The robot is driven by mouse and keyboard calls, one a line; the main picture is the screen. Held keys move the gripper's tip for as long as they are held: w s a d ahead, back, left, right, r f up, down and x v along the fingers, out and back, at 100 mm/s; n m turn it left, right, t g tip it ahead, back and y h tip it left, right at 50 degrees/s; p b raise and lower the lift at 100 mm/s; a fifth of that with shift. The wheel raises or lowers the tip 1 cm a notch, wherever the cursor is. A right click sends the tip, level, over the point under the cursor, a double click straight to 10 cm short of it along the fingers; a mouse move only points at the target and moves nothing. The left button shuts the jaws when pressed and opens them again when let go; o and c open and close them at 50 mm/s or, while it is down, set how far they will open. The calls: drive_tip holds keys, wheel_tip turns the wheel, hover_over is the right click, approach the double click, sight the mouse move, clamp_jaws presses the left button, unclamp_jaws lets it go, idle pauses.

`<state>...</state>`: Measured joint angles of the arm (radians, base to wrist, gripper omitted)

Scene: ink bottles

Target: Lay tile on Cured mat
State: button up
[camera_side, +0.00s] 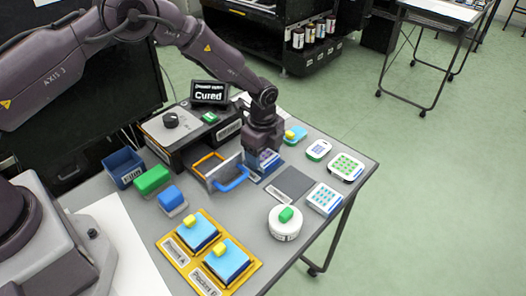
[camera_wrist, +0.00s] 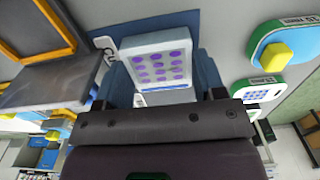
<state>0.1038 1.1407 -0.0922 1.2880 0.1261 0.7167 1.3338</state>
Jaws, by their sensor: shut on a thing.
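My gripper (camera_side: 264,143) points down at the back middle of the table. In the wrist view its two blue fingers (camera_wrist: 160,78) are shut on a white tile (camera_wrist: 158,62) with purple dots. A blue mat (camera_wrist: 150,22) shows behind the tile, with a white label (camera_wrist: 107,46) starting "Cu" beside it. In the side view the gripper hides most of the tile and the mat. I cannot tell whether the tile touches the mat.
A display reading "Cured" (camera_side: 210,92) stands on the machine behind. An open frame with a blue handle (camera_side: 230,180) is close left of my gripper. A bare grey mat (camera_side: 293,182) lies in front. A blue pad with a yellow knob (camera_side: 291,134) is close right.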

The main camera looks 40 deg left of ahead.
sight(263, 156)
drive_tip(key=shift+f, duration=0.15)
drive_tip(key=o, duration=0.5)
drive_tip(key=shift+o, duration=0.2)
wheel_tip(263, 156, up, 12)
drive_tip(key=shift+r, duration=0.25)
